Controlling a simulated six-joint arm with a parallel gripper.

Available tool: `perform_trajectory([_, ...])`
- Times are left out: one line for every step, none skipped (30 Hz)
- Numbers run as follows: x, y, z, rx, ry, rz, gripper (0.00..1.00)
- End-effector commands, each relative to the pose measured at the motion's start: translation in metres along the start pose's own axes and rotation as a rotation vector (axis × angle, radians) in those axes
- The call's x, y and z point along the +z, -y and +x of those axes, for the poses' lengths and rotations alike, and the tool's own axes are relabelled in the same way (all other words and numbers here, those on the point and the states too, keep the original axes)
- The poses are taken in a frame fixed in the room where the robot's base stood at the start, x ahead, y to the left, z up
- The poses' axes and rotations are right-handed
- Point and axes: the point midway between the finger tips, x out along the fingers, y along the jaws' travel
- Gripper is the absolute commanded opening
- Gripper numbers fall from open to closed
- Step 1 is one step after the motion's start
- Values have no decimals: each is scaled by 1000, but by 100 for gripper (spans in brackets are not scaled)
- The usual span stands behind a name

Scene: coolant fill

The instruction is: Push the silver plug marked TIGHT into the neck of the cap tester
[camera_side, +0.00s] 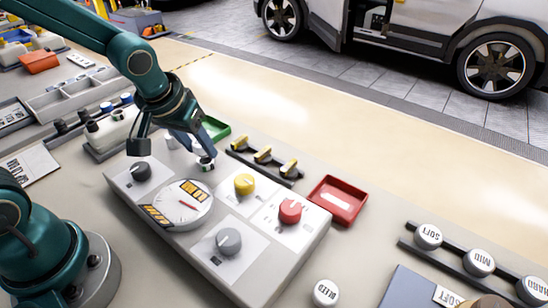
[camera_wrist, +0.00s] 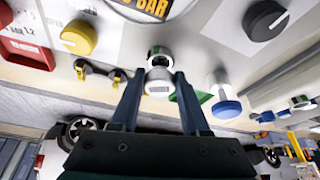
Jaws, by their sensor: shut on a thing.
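My gripper (camera_wrist: 158,88) is shut on a small silver plug (camera_wrist: 158,81), held between the two fingertips in the wrist view. A label shows on the plug, but I cannot read it. The dark-ringed neck (camera_wrist: 160,53) of the cap tester lies right by the plug in that view. I cannot tell whether the plug is in the neck or just short of it. In the side view my gripper (camera_side: 205,154) is low over the far edge of the cap tester (camera_side: 262,268), a pale box with a gauge and knobs. The fingers largely hide the plug there.
A rack (camera_side: 262,160) of yellow-topped pieces and a red tray (camera_side: 338,201) stand beyond the tester. A green tray (camera_side: 216,128) is behind my gripper. A blue-tipped white piece (camera_wrist: 226,106) is close by in the wrist view. Labelled round caps (camera_side: 480,262) sit at right.

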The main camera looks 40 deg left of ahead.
Motion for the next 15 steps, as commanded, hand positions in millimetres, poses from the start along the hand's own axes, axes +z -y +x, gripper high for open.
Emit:
perform_trajectory([0, 0, 0, 0, 0, 0, 0])
perform_trajectory([0, 0, 0, 0, 0, 0, 0])
perform_trajectory([0, 0, 0, 0, 0, 0, 0])
perform_trajectory([0, 0, 0, 0, 0, 0, 0])
perform_trajectory([0, 0, 0, 0, 0, 0, 0])
perform_trajectory([0, 0, 0, 0, 0, 0, 0])
perform_trajectory([0, 0, 0, 0, 0, 0, 0])
perform_trajectory([0, 0, 0, 0, 0, 0, 0])
perform_trajectory([0, 0, 0, 0, 0, 0, 0])
perform_trajectory([0, 0, 0, 0, 0, 0, 0])
perform_trajectory([0, 0, 0, 0, 0, 0, 0])
perform_trajectory([0, 0, 1, 0, 0, 0, 0])
perform_trajectory([1, 0, 2, -1, 0, 1, 0])
perform_trajectory([1, 0, 2, -1, 1, 1, 0])
perform_trajectory([1, 0, 3, -2, 1, 1, 0])
